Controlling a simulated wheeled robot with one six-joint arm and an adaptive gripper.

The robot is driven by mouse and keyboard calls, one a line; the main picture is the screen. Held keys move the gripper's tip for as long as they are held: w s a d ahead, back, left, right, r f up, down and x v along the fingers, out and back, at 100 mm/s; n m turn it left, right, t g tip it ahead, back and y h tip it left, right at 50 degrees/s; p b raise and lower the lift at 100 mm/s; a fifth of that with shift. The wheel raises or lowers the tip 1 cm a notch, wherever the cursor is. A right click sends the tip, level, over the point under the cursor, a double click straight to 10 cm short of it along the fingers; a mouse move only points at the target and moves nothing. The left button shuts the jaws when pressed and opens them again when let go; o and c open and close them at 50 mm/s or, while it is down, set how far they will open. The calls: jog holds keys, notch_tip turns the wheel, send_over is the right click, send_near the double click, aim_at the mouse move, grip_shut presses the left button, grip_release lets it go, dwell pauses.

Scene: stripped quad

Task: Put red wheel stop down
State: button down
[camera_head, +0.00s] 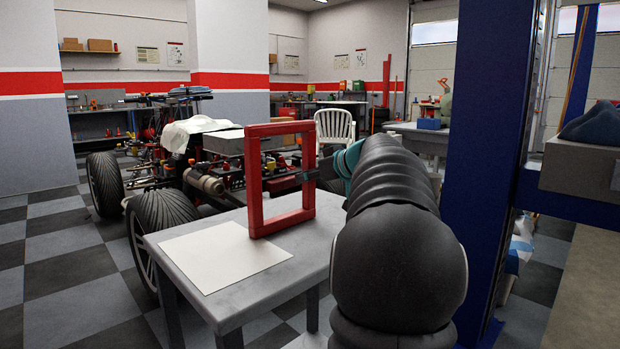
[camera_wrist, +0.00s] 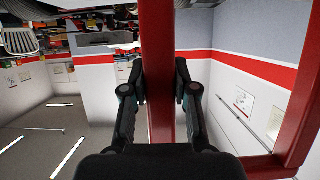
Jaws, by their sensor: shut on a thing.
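The red wheel stop (camera_head: 254,190) is an upright rectangular red frame over the grey table (camera_head: 180,262) in the head view. Its lower bar overlaps the right part of a white sheet (camera_head: 205,262). I cannot tell whether that bar touches the table or hangs just above it. My gripper (camera_wrist: 160,82) is shut on one bar of the red wheel stop, with a dark finger on each side in the wrist view. In the head view my arm comes from the right and hides most of the gripper.
A stripped quad with large black tyres (camera_head: 160,222) stands close behind and left of the table. A blue post (camera_head: 487,150) rises to the right. A white chair (camera_head: 335,126) stands behind. The left part of the table is clear except for the sheet.

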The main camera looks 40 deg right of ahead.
dwell(0.3)
jog(key=c, duration=0.9)
grip_release()
jog(key=shift+r, duration=0.1)
jog(key=shift+s+r, duration=0.1)
jog(key=shift+s, duration=0.05)
jog(key=a+v, duration=0.1)
jog(key=v, duration=1)
jog(key=shift+s+d, duration=0.35)
jog(key=shift+d, duration=0.15)
